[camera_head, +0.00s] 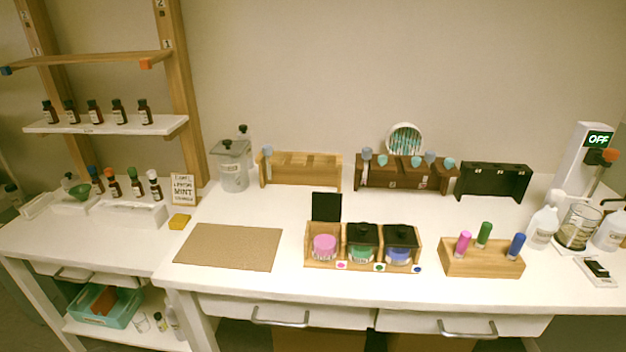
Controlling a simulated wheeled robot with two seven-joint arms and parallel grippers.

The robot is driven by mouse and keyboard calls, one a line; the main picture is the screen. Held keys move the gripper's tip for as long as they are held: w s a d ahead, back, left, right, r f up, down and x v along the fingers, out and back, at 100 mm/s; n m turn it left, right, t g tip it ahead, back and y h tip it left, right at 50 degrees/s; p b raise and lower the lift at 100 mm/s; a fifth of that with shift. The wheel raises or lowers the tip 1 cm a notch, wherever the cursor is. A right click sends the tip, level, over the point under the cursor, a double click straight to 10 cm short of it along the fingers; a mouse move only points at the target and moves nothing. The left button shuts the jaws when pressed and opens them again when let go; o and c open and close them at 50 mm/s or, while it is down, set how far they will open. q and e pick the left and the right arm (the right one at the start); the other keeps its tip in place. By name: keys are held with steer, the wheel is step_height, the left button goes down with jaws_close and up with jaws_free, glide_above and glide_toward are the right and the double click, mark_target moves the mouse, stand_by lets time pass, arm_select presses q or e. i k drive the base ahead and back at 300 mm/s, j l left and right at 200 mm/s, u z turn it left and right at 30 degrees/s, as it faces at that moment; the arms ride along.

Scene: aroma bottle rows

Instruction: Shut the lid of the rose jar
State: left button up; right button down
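A small wooden rack (310,262) stands near the front edge of the white table and holds three jars in a row. The left jar (324,247) has pink contents and a pink dot by it, and I take it as the rose jar. Its black square lid (326,207) stands upright behind the opening, so the jar is open. The middle jar (361,247), with green contents, and the right jar (400,247), with blue contents, have their black knobbed lids shut. Neither of my grippers shows in the head view.
A brown mat (228,247) lies left of the rack. A wooden block (482,263) with pink, green and blue sticks stands to the right. Wooden stands (300,170) and a glass canister (232,168) are behind. Clear table lies between the jar rack and the back stands.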

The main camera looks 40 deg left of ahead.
mark_target(326, 206)
steer(key=j+u, duration=0.1)
steer(key=u, duration=1.15)
